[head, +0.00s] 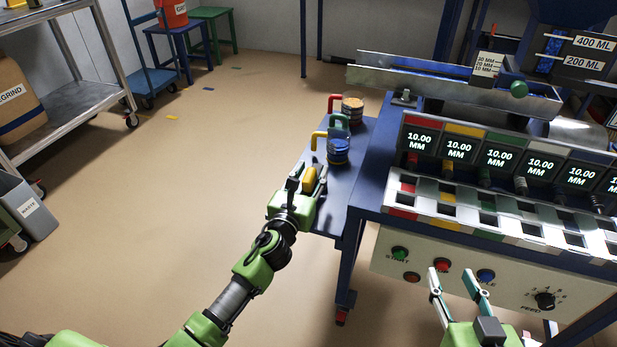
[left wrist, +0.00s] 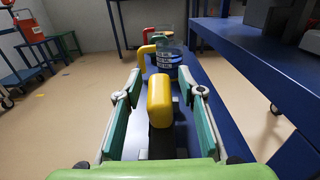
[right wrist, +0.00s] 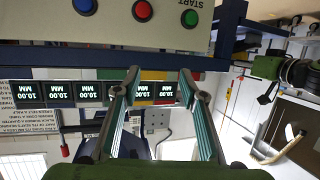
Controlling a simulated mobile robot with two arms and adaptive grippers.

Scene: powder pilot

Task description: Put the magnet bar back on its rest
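A bar with a rounded yellow grip, which looks like the magnet bar (left wrist: 160,98), stands on the narrow blue side table (head: 342,207). Dark parts show below its grip; its lower end is partly hidden. In the head view its yellow grip (head: 309,180) shows at my left gripper (head: 303,178). In the left wrist view the open fingers are on either side of the grip, with a gap on both sides. My right gripper (head: 451,272) is open and empty in front of the machine's button panel. I cannot make out the bar's rest.
Several handled jars, one with a yellow handle (left wrist: 146,56), stand farther along the side table. The sieve machine (head: 430,205) with its displays and buttons is on the right. A steel shelf (head: 75,85) stands at the left. The floor between is clear.

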